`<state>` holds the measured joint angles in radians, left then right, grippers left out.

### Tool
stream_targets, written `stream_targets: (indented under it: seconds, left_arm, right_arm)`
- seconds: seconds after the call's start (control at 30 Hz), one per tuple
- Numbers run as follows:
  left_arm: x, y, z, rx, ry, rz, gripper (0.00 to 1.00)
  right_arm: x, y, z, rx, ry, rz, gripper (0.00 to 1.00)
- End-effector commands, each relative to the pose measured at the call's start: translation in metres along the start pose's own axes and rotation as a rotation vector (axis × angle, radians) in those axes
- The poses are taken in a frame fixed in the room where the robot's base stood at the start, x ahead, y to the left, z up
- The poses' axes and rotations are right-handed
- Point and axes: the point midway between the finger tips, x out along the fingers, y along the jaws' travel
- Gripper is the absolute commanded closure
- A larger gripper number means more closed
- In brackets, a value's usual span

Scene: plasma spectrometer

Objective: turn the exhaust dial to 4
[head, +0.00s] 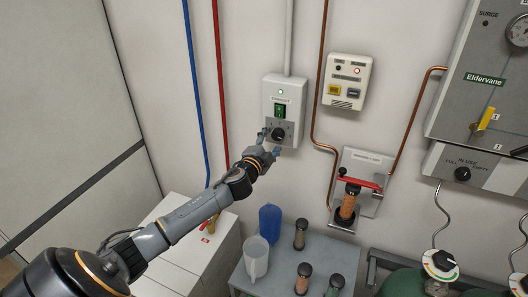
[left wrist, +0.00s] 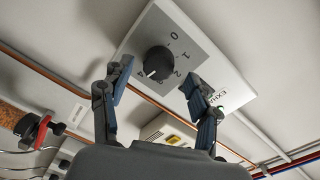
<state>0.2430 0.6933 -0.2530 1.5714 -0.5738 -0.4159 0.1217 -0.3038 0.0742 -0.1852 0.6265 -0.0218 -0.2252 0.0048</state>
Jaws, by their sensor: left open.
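The exhaust dial (head: 279,134) is a round black knob on a grey plate, low on a white wall box (head: 285,92) with a green switch. In the left wrist view the dial (left wrist: 158,62) has the figures 0, 1, 2 and 4 readable around it. A pale mark shows at the knob's lower left edge, towards the 3 to 4 side; I cannot tell the exact setting. My left gripper (head: 269,143) is open in front of the dial, and its fingers (left wrist: 157,74) stand on either side of the knob, apart from it. My right gripper is out of view.
A second box (head: 347,82) with a yellow button hangs right of the exhaust box. Below stands a grey table (head: 285,254) with a blue container (head: 269,222), a white jug (head: 256,258) and several jars.

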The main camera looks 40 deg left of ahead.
Motion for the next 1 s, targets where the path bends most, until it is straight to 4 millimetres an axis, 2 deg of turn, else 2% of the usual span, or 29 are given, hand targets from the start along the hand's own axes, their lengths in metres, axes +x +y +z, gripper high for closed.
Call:
stream_targets:
  seconds: [0.2,0.4,0.6,1.0]
  left_arm:
    - [-0.048,0.001,0.0,0.001,0.0,0.003,0.39]
    - [-0.08,0.0,-0.001,0.001,0.0,0.001,0.39]
    - [-0.093,-0.001,-0.001,0.001,0.0,-0.002,0.39]
    - [-0.094,-0.002,-0.001,0.001,0.0,-0.002,0.39]
  right_arm:
    - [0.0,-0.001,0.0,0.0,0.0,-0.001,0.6]
    - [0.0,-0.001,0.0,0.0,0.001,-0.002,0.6]
    - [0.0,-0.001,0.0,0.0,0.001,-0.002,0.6]
    - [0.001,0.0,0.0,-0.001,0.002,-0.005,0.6]
